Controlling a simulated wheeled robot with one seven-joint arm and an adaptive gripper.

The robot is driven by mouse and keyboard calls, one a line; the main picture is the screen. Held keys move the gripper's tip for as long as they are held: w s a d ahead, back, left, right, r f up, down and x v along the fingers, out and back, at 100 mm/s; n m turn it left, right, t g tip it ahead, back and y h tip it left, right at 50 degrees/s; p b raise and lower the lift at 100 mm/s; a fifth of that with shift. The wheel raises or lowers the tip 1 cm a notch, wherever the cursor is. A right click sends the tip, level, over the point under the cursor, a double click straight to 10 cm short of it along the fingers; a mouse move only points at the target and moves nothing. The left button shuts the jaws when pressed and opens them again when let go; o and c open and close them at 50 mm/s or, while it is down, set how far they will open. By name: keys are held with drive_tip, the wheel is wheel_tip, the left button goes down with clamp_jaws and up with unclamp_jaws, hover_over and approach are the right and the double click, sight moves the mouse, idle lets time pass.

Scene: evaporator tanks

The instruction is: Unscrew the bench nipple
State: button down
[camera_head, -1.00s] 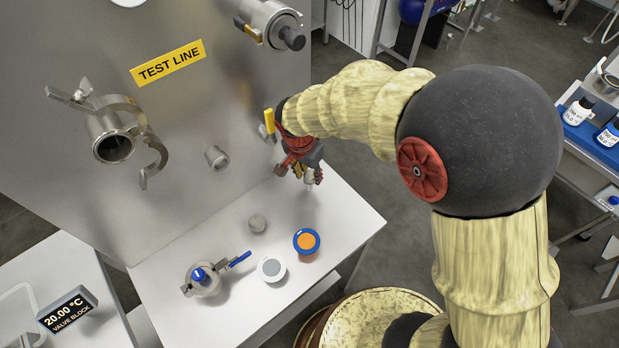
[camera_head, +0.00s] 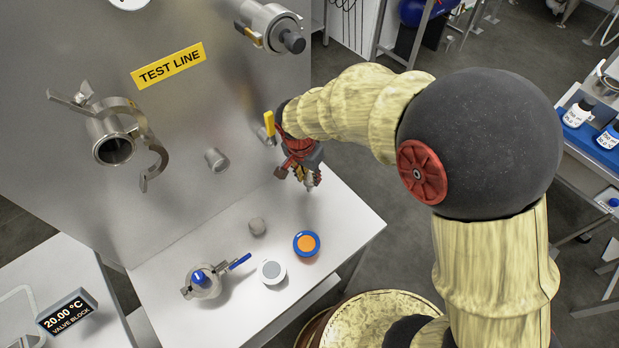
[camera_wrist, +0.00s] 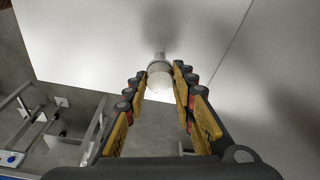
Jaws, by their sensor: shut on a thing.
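My gripper (camera_head: 306,180) points down over the right back part of the white bench (camera_head: 340,215), close to the steel panel. In the wrist view its two yellow-and-black fingers (camera_wrist: 160,82) are shut on a small pale metal piece with a rounded end, the bench nipple (camera_wrist: 160,76). A narrower neck shows beyond the rounded end, towards the white bench top. In the head view the fingers mostly hide the nipple. I cannot tell whether it still touches the bench.
A yellow-handled valve (camera_head: 269,124) on the panel is close beside my gripper. A short metal stub (camera_head: 216,159) and an open clamped pipe (camera_head: 115,149) project from the panel. On the bench stand a grey cap (camera_head: 257,226), blue-orange disc (camera_head: 306,243), white-grey disc (camera_head: 271,271) and blue-handled valve (camera_head: 205,281).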

drive_tip(key=n+p, duration=0.1)
drive_tip(key=n, duration=0.1)
drive_tip(key=shift+d+r+n, duration=0.1)
drive_tip(key=shift+n, duration=0.3)
drive_tip(key=shift+n+y+p, duration=0.3)
drive_tip(key=shift+n+p, duration=0.35)
drive_tip(key=shift+n, duration=0.55)
drive_tip(key=shift+s, duration=0.1)
drive_tip(key=shift+n+p, duration=1)
drive_tip(key=shift+n, duration=0.1)
drive_tip(key=shift+n+y+p, duration=0.5)
drive_tip(key=shift+n+p, duration=0.15)
drive_tip(key=shift+n, duration=0.75)
